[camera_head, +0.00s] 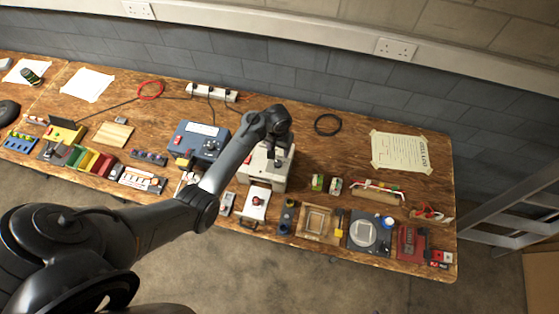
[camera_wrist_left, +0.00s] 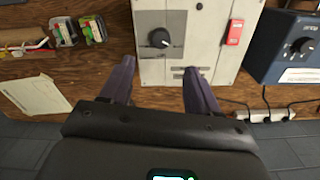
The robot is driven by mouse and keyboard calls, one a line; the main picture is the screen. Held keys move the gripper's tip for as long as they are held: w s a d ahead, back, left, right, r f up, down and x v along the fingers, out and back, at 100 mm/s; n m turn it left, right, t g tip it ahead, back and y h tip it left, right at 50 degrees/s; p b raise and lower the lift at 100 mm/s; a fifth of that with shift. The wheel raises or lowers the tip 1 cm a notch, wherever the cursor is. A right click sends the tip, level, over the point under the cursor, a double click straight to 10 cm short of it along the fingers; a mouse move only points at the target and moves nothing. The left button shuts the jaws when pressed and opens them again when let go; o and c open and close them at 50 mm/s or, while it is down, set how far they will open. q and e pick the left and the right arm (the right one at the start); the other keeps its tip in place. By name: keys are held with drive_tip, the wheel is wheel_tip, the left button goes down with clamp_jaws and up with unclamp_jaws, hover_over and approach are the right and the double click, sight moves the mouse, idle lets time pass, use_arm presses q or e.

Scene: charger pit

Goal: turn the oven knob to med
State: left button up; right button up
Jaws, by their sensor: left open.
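The oven is a pale grey-white box (camera_head: 262,180) near the middle of the bench. In the left wrist view its panel (camera_wrist_left: 190,35) carries a black knob (camera_wrist_left: 160,38) on a dark square plate, with a pale pointer line on it. The knob is hidden under my gripper in the head view. My left gripper (camera_head: 277,162) is above the oven. In the left wrist view its two fingers (camera_wrist_left: 160,68) are open and empty, spread to either side below the knob and apart from it. The markings around the knob are too small to read. My right gripper is not in view.
A red switch tag (camera_wrist_left: 235,32) is on the panel beside the knob. A blue box (camera_head: 198,141) with its own dial stands left of the oven. A power strip (camera_head: 212,92) lies behind. Wooden and grey fixtures (camera_head: 318,222) line the front right edge.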

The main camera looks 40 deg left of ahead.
sight(278, 162)
use_arm(q)
wheel_tip(278, 162, down, 10)
drive_tip(key=shift+f+b, duration=0.1)
drive_tip(key=shift+b, duration=1)
drive_tip(key=shift+c, duration=0.2)
drive_tip(key=c, duration=1)
